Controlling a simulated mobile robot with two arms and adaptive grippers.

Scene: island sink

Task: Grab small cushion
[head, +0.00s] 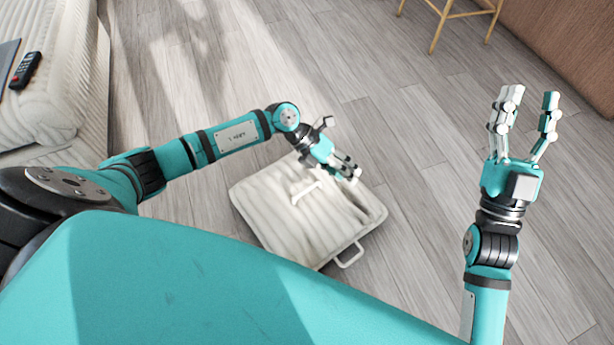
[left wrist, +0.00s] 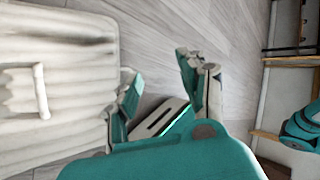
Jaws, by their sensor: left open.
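A cream, ribbed, squarish padded piece (head: 262,214) lies flat on the floor below my left arm; it also fills the left of the left wrist view (left wrist: 65,40). A small pale raised piece (head: 306,193), with a bar-like edge, sits on it and shows in the left wrist view (left wrist: 40,92). I cannot tell which of these is the small cushion. My left gripper (head: 350,171) is open and empty above the padded piece's far right part, hiding some of it; its fingers show in the left wrist view (left wrist: 165,80). My right gripper (head: 525,100) is open and empty, fingers spread, off to the right.
A pale handle-like loop (head: 350,256) sticks out from the padded piece's near edge. A cream ribbed sofa (head: 62,90) with a remote (head: 25,70) stands at the left. A wooden stool (head: 440,25) stands at the back right. The wooden floor (head: 400,120) between is clear.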

